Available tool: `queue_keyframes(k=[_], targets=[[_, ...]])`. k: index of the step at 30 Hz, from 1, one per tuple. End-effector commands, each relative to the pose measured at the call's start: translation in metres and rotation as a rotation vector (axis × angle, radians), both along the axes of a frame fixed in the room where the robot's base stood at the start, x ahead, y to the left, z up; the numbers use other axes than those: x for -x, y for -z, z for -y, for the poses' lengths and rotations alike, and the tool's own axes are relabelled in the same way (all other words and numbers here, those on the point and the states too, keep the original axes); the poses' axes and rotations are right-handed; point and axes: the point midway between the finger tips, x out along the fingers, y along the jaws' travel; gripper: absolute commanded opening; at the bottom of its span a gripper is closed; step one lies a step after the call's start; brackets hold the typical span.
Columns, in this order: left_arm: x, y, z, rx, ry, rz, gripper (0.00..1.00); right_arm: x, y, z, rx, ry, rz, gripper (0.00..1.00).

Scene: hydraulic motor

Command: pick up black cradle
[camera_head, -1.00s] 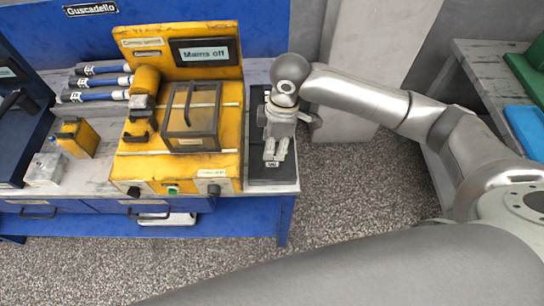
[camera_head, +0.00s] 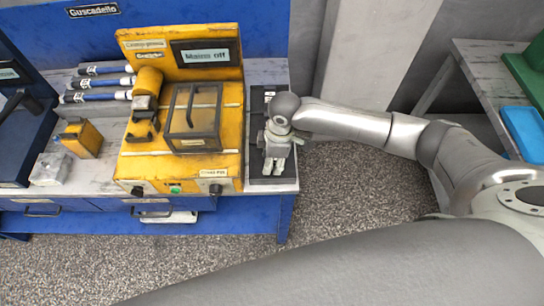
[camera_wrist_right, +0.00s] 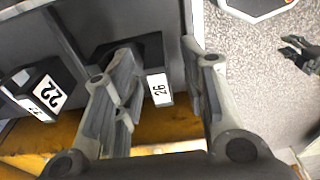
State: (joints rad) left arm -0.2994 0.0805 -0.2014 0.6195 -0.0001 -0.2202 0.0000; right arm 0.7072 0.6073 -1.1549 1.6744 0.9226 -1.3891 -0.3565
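My right gripper (camera_head: 277,172) hangs over the black strip at the right end of the blue bench. In the right wrist view the right gripper (camera_wrist_right: 157,58) is open, its fingers spread apart. A black block labelled 26 (camera_wrist_right: 152,48), which appears to be a black cradle, lies beyond and partly between the fingers; the left finger covers part of it. I cannot tell if they touch. Another black block labelled 22 (camera_wrist_right: 30,88) lies left of the fingers. In the head view the gripper hides most detail on the strip.
The yellow test unit (camera_head: 225,163) with its dark clear-lidded box (camera_head: 194,118) stands close left of the gripper. The black strip (camera_head: 258,184) runs along the bench's right edge, with open floor beyond. A grey side table (camera_head: 480,55) stands at the right.

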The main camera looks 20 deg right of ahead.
Motion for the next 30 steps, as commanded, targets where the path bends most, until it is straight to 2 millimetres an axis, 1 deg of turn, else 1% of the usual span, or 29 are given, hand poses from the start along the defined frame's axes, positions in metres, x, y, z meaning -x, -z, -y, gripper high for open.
queue_keyframes(k=[1, 6, 8, 9, 24, 28, 30], targets=[[0.000, 0.000, 0.000, 0.000, 0.000, 0.000, 0.36, 0.000, 0.000, 0.000, 0.000, 0.000, 0.000, 0.32], [0.000, 0.000, 0.001, 0.001, -0.001, 0.000, 0.36, 0.000, 0.000, 0.000, 0.000, 0.000, 0.000, 0.10], [0.000, 0.000, 0.001, 0.001, -0.001, 0.000, 0.36, 0.000, 0.000, 0.000, 0.000, 0.001, 0.000, 0.02], [0.000, 0.000, 0.001, 0.001, -0.001, 0.000, 0.36, 0.000, -0.001, 0.000, 0.000, 0.001, 0.000, 0.00], [0.000, 0.000, 0.001, 0.000, -0.002, 0.001, 0.36, -0.001, -0.003, 0.000, -0.002, 0.000, 0.004, 0.00], [0.000, 0.004, 0.001, 0.000, -0.002, 0.001, 0.36, -0.002, -0.008, -0.001, -0.004, 0.000, 0.005, 0.00], [0.000, 0.007, 0.000, 0.000, -0.002, 0.001, 0.36, -0.003, -0.013, -0.001, -0.003, 0.002, 0.007, 0.00]])
